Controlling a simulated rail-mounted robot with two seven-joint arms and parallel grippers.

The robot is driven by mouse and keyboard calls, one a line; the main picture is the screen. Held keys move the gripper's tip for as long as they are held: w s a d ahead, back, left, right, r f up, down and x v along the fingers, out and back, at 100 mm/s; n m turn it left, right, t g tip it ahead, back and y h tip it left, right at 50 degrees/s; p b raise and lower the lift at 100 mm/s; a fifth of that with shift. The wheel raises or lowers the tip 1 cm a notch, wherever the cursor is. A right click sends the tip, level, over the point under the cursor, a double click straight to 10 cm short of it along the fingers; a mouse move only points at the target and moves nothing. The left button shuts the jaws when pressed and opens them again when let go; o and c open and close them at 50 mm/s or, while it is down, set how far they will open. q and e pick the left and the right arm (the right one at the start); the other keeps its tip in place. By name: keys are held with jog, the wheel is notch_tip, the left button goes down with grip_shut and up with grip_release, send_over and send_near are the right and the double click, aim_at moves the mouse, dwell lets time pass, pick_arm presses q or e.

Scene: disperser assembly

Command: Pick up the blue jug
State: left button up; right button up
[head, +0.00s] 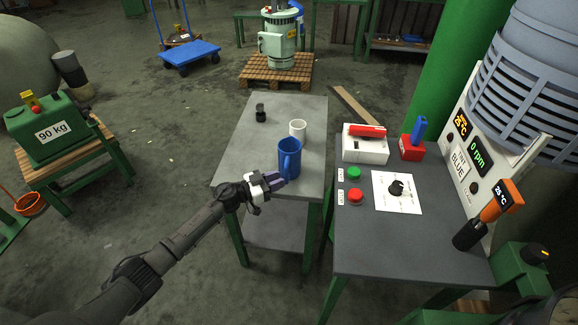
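The blue jug (295,158) stands upright on the grey table in the middle of the head view. Its handle is on the near side, facing me. My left gripper (279,182) is at the jug's lower near side, with its fingertips beside or just under the handle. I cannot tell whether the fingers touch the jug or are closed on the handle. My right gripper is not in view.
A white mug (298,130) stands just behind the jug, and a small black object (260,113) stands further back left. The grey table (240,150) is clear left of the jug. A control bench (400,245) with buttons and a dial is to the right, across a narrow gap.

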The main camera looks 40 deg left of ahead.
pick_arm(q)
jog(key=shift+b+x, duration=1.25)
jog(key=shift+x, duration=1.55)
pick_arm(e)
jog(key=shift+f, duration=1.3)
pick_arm(q)
jog(key=shift+r, duration=0.1)
jog(key=shift+s, duration=0.1)
jog(key=shift+c, duration=0.3)
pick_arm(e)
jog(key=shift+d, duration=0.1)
pick_arm(q)
grip_shut()
